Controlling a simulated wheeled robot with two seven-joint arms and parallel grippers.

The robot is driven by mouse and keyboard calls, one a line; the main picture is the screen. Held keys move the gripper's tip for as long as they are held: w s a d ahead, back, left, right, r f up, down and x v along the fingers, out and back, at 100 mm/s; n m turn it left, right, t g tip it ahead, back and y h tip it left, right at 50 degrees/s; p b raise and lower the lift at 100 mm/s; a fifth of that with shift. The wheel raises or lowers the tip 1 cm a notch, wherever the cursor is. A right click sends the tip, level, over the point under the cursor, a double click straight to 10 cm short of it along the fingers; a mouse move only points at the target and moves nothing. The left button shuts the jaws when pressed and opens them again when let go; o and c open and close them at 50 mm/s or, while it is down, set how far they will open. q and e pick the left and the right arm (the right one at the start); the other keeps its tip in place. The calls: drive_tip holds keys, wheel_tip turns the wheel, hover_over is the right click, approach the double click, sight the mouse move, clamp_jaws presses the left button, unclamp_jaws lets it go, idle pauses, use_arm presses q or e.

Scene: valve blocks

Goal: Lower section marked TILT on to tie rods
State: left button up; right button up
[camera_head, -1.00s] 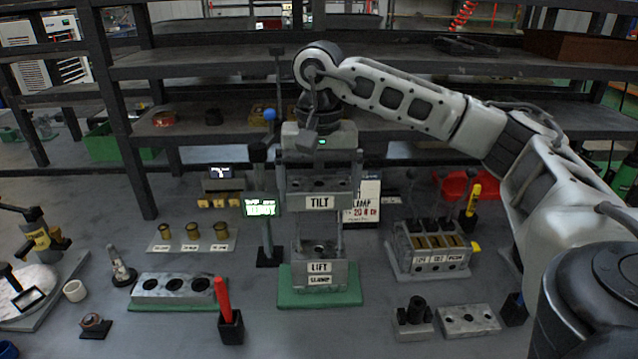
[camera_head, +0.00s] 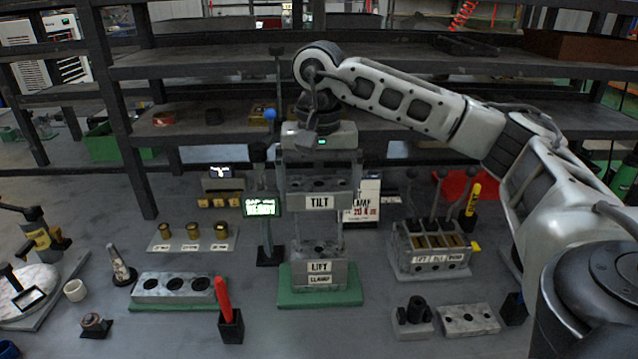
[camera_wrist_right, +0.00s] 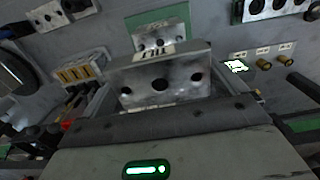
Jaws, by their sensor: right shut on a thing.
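The grey metal section marked TILT (camera_head: 319,203) is held in my right gripper (camera_head: 319,165), whose fingers close on it from both sides. It hangs level above the section marked LIFT (camera_head: 319,267), with a clear gap between them. The LIFT section, with a CLAMP label below it, stands on a green mat (camera_head: 320,298). Thin upright tie rods (camera_head: 340,230) show between the two sections; whether they enter the TILT section's holes cannot be told. In the right wrist view the TILT section (camera_wrist_right: 160,85) shows its holed face below the fingers. My left gripper is not in view.
A small display on a post (camera_head: 262,207) stands close at the left. A lever valve block (camera_head: 433,250) is to the right. A holed block (camera_head: 174,288) and a red marker in a holder (camera_head: 231,325) are at front left. Shelves rise behind.

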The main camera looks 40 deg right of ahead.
sight(319, 201)
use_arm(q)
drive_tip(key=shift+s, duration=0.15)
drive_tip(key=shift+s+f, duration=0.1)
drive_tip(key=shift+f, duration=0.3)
use_arm(e)
drive_tip(key=shift+f, duration=0.35)
use_arm(q)
drive_tip(key=shift+b, duration=0.35)
use_arm(e)
drive_tip(key=shift+f, duration=0.1)
use_arm(q)
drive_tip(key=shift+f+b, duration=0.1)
drive_tip(key=shift+b, duration=0.25)
use_arm(e)
drive_tip(key=shift+f, duration=0.45)
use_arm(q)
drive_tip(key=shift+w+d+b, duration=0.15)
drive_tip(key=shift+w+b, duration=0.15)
use_arm(e)
drive_tip(key=shift+f, duration=0.45)
use_arm(q)
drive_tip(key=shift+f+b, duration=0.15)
drive_tip(key=shift+b, duration=0.15)
use_arm(e)
drive_tip(key=shift+f, duration=0.4)
use_arm(q)
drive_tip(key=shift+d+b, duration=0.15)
drive_tip(key=shift+b, duration=0.3)
use_arm(e)
drive_tip(key=shift+f, duration=0.6)
